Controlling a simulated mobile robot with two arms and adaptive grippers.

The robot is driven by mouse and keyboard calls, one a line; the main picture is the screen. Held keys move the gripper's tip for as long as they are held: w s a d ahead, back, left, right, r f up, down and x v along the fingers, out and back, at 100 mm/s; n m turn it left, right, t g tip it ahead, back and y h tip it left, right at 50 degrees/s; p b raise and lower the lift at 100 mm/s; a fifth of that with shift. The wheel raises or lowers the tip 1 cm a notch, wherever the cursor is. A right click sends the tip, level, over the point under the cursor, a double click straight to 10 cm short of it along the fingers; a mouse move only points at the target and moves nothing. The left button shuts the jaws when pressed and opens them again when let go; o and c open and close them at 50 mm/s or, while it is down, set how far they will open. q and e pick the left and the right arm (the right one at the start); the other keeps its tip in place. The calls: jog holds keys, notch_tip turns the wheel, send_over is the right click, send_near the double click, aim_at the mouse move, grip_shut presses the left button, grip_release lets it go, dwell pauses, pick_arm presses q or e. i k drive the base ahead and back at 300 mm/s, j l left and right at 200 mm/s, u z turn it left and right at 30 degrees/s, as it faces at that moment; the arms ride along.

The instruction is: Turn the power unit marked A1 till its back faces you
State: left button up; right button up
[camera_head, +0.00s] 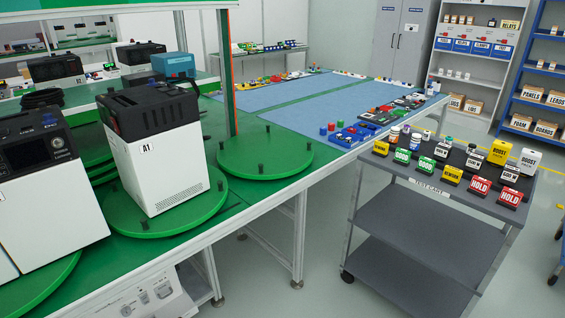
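The power unit marked A1 (160,170) is a white box with a black top and a handle. It stands upright on a round green turntable (205,210) with short dark pegs at the rim, left of centre in the head view. Neither of my grippers is in view.
Another white and black unit (50,200) stands close on the left. An empty green turntable (265,158) lies to the right of A1. A grey cart (420,225) with small labelled blocks stands on the right, with open floor between it and the bench.

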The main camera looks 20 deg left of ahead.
aim_at(121, 213)
jog(key=i+l+u, duration=0.1)
jog(key=i+u, duration=0.25)
jog(key=i, duration=0.2)
jog(key=i+l+u, duration=0.4)
jog(key=i, duration=0.15)
jog(key=i+l+u, duration=0.35)
jog(key=i, duration=0.15)
